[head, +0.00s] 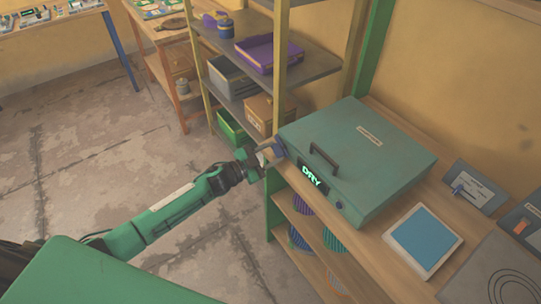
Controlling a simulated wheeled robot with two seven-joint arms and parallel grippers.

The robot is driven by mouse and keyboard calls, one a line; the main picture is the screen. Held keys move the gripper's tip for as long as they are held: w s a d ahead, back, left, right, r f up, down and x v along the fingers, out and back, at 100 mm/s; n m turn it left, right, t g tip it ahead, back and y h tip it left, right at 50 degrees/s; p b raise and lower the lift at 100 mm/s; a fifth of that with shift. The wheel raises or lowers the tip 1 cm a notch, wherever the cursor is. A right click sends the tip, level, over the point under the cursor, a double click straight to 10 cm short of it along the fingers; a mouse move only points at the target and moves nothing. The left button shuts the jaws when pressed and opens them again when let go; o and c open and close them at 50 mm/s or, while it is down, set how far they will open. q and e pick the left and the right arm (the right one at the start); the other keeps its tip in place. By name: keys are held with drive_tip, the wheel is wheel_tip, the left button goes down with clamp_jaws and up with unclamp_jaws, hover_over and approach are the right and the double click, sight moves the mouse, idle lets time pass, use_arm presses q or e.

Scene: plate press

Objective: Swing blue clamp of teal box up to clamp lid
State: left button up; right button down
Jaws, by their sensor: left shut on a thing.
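The teal box (355,160) sits on the wooden bench with its lid down and a dark handle on top. A blue clamp (280,147) is at the box's left front corner. My left gripper (268,152) reaches in from the left and is shut on this blue clamp; the fingers are small and partly hidden at the contact. My right gripper is not in view.
A blue-topped white pad (423,240) lies on the bench right of the box. A switch panel (475,187) stands behind it. A shelf rack with a purple tray (268,53) and bins stands left of the box. Striped items sit on the shelf below the bench.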

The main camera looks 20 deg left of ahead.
use_arm(q)
drive_tip(key=m+b, duration=0.1)
drive_tip(key=m, duration=0.2)
drive_tip(key=shift+f+m, duration=0.1)
drive_tip(key=shift+m, duration=0.3)
drive_tip(key=m+b, duration=0.1)
drive_tip(key=m, duration=0.2)
drive_tip(key=shift+m+b, duration=0.3)
drive_tip(key=m+b, duration=0.1)
drive_tip(key=m, duration=0.2)
drive_tip(key=shift+m, duration=0.3)
drive_tip(key=shift+m+b, duration=0.3)
drive_tip(key=shift+b, duration=0.05)
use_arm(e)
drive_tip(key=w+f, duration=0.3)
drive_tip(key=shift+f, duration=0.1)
use_arm(q)
drive_tip(key=shift+m, duration=0.3)
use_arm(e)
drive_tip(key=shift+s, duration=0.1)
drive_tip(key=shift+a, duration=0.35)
use_arm(q)
drive_tip(key=o, duration=1)
drive_tip(key=shift+s, duration=0.1)
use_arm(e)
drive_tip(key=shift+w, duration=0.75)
